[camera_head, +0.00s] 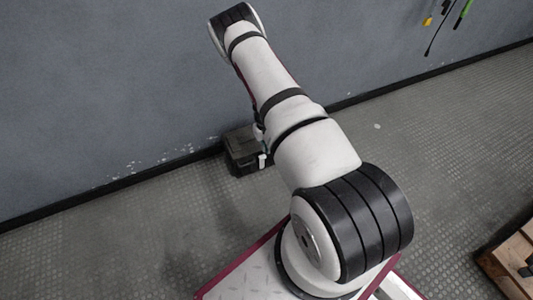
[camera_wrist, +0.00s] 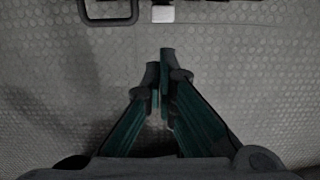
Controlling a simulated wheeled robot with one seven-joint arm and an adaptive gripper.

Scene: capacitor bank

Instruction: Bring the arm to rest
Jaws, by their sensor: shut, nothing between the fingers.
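My arm (camera_head: 290,120) rises from my base in the head view and reaches up and away toward the grey wall. In the wrist view my gripper (camera_wrist: 160,85) points down toward the textured floor. Its dark green fingers are together at the tips, with nothing held between them.
A dark case (camera_head: 243,152) stands on the floor by the wall (camera_head: 110,80); the arm partly covers it. A dark handle (camera_wrist: 110,20) shows at the wrist view's top edge. A wooden pallet (camera_head: 512,262) lies at right. Tools hang top right. Floor (camera_head: 440,130) between is clear.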

